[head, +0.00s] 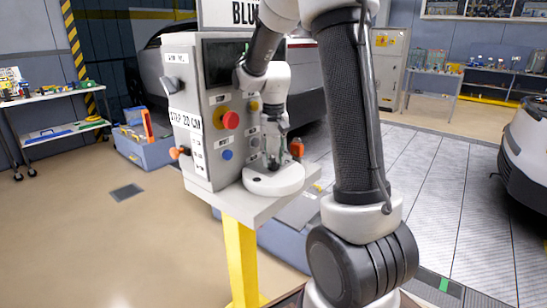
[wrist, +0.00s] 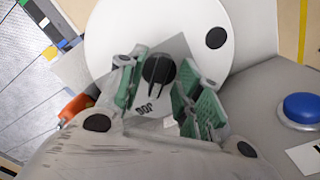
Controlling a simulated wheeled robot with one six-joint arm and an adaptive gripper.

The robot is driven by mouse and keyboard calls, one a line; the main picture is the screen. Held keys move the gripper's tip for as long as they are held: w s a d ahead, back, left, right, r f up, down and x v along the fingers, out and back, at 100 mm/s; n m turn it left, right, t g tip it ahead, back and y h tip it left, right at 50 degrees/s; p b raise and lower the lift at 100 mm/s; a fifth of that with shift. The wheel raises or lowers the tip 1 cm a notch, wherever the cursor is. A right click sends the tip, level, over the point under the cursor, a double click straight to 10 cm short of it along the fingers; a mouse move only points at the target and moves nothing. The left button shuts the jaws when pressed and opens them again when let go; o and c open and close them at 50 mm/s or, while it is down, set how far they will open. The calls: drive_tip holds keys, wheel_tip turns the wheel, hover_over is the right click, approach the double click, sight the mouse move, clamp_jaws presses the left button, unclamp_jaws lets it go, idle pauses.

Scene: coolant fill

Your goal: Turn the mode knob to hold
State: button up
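The black round mode knob (wrist: 157,71) shows in the wrist view on a small grey plate with a partly readable, upside-down label beside it. A raised bar runs across the knob, close to vertical in this view. My gripper (wrist: 158,82) is open, its green-padded fingers on either side of the knob with a gap to each side; I cannot tell how deep they reach. In the head view my gripper (head: 273,158) is at the lower right of the grey control console (head: 205,168), and it hides the knob there.
A blue button (head: 227,155), also in the wrist view (wrist: 301,107), and a red button (head: 231,120) are close by on the panel. An orange part (head: 297,147) is right of my gripper.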

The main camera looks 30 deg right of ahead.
drive_tip(key=shift+f, duration=0.15)
clamp_jaws()
drive_tip(key=shift+n, duration=0.3)
drive_tip(key=n, duration=0.3)
drive_tip(key=shift+d+n, duration=0.1)
drive_tip(key=shift+n, duration=0.2)
drive_tip(key=n, duration=0.4)
drive_tip(key=shift+d+n, duration=0.1)
drive_tip(key=shift+n, duration=0.2)
idle(0.4)
unclamp_jaws()
